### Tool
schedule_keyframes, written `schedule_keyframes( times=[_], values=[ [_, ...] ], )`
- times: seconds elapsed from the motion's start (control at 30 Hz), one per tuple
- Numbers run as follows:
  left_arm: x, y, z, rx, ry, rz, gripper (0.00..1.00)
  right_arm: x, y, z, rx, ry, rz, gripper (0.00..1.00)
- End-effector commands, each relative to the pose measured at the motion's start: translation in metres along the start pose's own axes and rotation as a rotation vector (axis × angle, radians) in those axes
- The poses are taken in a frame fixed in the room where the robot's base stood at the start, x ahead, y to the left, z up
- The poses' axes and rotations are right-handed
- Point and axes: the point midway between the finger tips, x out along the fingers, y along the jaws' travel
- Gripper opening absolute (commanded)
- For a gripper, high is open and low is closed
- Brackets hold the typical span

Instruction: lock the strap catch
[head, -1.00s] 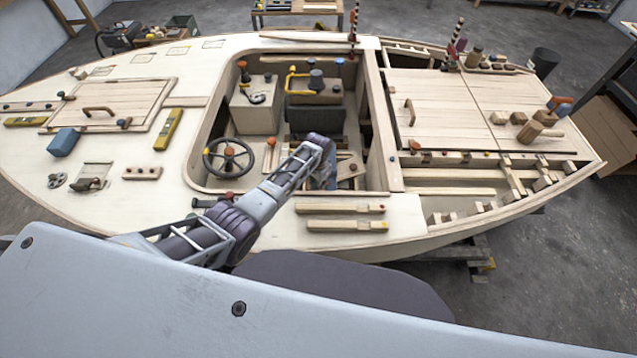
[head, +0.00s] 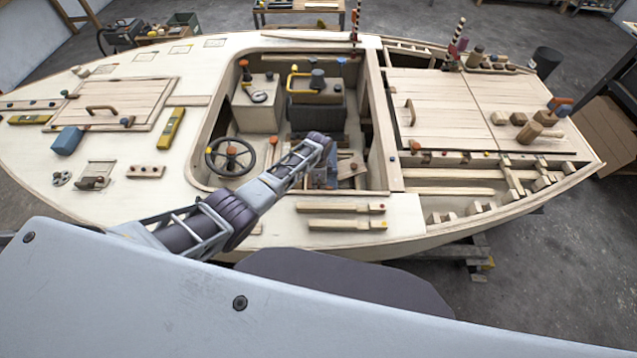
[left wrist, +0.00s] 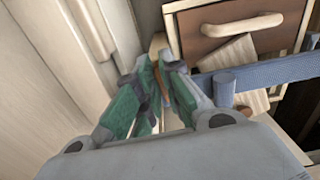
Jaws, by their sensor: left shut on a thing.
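My left arm reaches into the cockpit in the head view, where my left gripper (head: 324,182) is small and partly hidden by its own wrist. In the left wrist view my left gripper (left wrist: 160,85) has its green-padded fingers close together on a small thing between them, mostly hidden; a bit of orange-brown shows there. A blue strap (left wrist: 275,71) runs from near the fingers to the right across a drawer front, with a short blue upright piece (left wrist: 223,88) by the right finger. I cannot clearly make out the strap catch. My right gripper is not in view.
A brown drawer front (left wrist: 205,38) with a wooden handle (left wrist: 243,24) stands beyond the fingers. A pale panelled wall (left wrist: 45,75) is close on the left. In the head view the cockpit holds a steering wheel (head: 231,150) left of my gripper; wooden bars (head: 340,208) lie on the near deck.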

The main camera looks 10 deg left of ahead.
Motion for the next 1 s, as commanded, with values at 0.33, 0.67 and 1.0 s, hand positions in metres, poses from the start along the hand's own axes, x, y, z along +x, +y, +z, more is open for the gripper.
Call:
schedule_keyframes(
  times=[0.33,0.67,1.0],
  values=[
    [-0.0006,-0.0009,-0.001,0.064,0.003,-0.001,0.0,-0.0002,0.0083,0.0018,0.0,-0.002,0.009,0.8],
    [-0.0006,-0.0009,-0.0012,0.064,0.003,-0.001,0.11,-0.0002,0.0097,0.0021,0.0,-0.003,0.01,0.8],
    [-0.0002,-0.0006,-0.0005,0.063,0.001,0.0,0.3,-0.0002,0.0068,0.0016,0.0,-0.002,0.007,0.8]
  ],
)
